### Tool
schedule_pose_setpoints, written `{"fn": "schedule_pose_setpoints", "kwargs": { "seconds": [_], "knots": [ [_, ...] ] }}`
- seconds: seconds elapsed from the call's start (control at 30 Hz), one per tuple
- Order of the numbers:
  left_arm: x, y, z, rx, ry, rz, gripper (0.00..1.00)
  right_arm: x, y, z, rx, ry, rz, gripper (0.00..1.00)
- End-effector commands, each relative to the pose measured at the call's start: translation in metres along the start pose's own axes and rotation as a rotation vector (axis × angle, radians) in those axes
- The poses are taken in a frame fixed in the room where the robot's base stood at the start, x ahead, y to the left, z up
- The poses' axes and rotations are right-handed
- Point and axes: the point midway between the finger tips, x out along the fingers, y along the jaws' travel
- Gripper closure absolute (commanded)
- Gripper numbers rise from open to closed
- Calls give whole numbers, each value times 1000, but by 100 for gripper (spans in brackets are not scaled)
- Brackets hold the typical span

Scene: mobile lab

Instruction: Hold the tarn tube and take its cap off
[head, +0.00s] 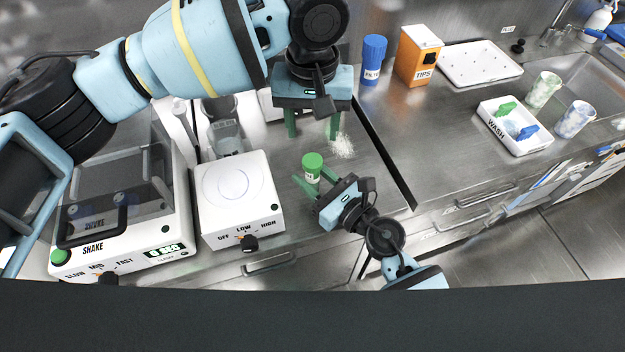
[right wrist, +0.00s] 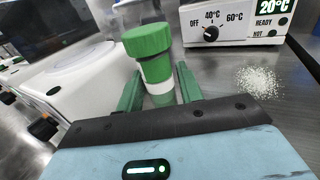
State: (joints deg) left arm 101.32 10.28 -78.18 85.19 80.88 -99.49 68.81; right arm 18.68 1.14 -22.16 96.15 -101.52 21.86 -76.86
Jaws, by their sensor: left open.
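A small tube (head: 311,176) with a green cap and a white label stands upright at the middle of the steel bench; its label is too small to read. It also shows in the right wrist view (right wrist: 157,72), cap on. My right gripper (head: 311,175) is low beside it, with one green finger on each side of the tube's body, below the cap. I cannot tell whether the fingers touch the tube. My left gripper (head: 312,130) is open and empty, pointing down above the bench, behind the tube in the head view.
White powder (head: 342,147) lies right of the tube. A hotplate (head: 238,205) and a shaker (head: 130,225) stand left. A blue-capped container (head: 372,70), an orange tips box (head: 417,65), a white tray (head: 480,64) and a wash tray (head: 515,140) are at the right.

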Motion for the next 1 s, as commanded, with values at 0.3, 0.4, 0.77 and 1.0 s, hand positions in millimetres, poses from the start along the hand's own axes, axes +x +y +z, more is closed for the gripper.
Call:
{"fn": "schedule_pose_setpoints", "kwargs": {
  "seconds": [0.3, 0.4, 0.77, 1.0],
  "knots": [
    [0, 0, 0, 0, 0, 0, 48, 0, 0, 0, 0, 0, 0, 100],
    [0, 0, 0, 0, 0, 0, 48, 0, 0, 0, 0, 0, 0, 100],
    [0, 0, 0, 252, 0, 0, 48, 0, 0, 0, 0, 0, 0, 100],
    [0, 0, 0, 636, 0, 0, 48, 0, 0, 0, 0, 0, 0, 100]
  ]
}}
